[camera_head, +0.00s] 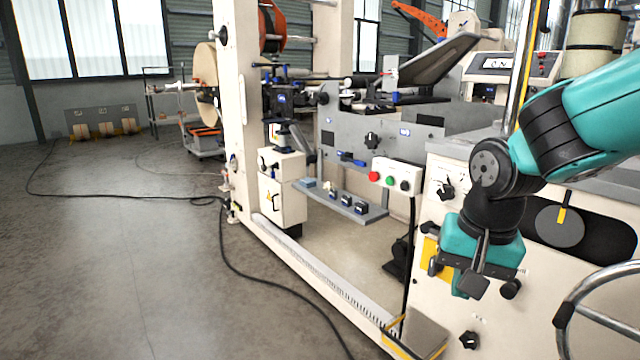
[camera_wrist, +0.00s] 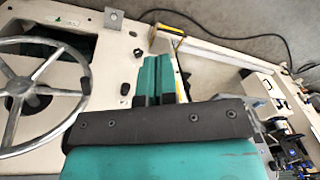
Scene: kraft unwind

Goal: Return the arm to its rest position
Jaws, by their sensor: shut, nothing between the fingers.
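My gripper (camera_head: 468,286) hangs at the end of my teal and black arm at the right of the head view. It points down in front of the cream machine panel (camera_head: 436,200). Its fingers are together with nothing between them. In the wrist view the teal fingers of my gripper (camera_wrist: 158,78) show side by side above the dark bracket, with no object at their tips.
A metal handwheel (camera_head: 600,310) stands at the lower right, close to my gripper. A control box (camera_head: 390,177) with red and green buttons is left of my arm. A black cable (camera_head: 250,280) crosses the floor. The grey floor (camera_head: 110,260) at left is mostly clear.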

